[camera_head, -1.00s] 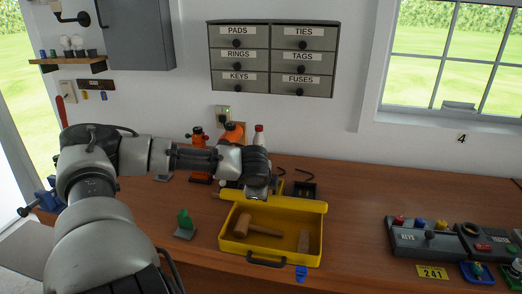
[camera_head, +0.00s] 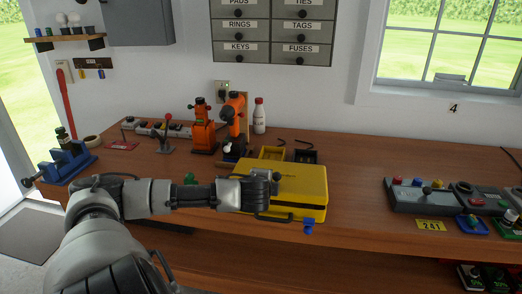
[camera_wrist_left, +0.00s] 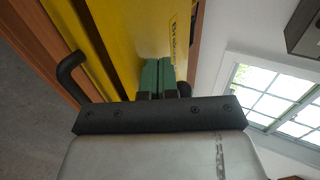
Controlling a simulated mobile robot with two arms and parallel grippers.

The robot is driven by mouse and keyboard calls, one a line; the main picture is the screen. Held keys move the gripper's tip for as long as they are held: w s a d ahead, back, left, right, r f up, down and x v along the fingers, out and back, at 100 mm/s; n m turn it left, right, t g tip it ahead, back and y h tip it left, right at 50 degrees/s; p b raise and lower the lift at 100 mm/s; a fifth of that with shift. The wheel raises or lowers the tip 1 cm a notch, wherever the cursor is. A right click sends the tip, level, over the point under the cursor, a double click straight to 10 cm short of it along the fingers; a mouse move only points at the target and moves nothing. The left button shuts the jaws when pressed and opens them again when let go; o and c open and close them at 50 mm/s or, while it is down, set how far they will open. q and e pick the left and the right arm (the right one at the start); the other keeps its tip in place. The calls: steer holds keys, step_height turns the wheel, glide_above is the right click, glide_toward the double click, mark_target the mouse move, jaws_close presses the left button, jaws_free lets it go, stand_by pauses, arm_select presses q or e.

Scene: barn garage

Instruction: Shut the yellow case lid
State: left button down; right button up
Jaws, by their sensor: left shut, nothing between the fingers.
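The yellow case (camera_head: 310,213) sits on the wooden bench with its handle toward the front edge. Its lid (camera_head: 308,184) is down over the box and hides the inside. A dark line shows along the front between lid and box; I cannot tell whether the lid is fully seated. A blue latch (camera_head: 308,227) hangs at the front right. My left gripper (camera_head: 282,174) is shut and empty, over the lid's left part. In the left wrist view its green fingertips (camera_wrist_left: 157,76) are at the yellow lid (camera_wrist_left: 145,30), seemingly touching it. My right gripper is not in view.
Behind the case are a small yellow bin (camera_head: 272,153), a black bin (camera_head: 305,156), a white bottle (camera_head: 259,116) and orange tools (camera_head: 204,130). A grey control box (camera_head: 420,196) stands at the right. The bench between case and control box is clear.

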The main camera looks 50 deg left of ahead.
arm_select(q)
steer(key=shift+s+d+f+b, duration=0.15)
steer(key=shift+f+b, duration=0.05)
steer(key=shift+f, duration=0.3)
steer(key=shift+s+d+f+b, duration=0.1)
steer(key=shift+s+f+b, duration=0.05)
steer(key=shift+f, duration=0.3)
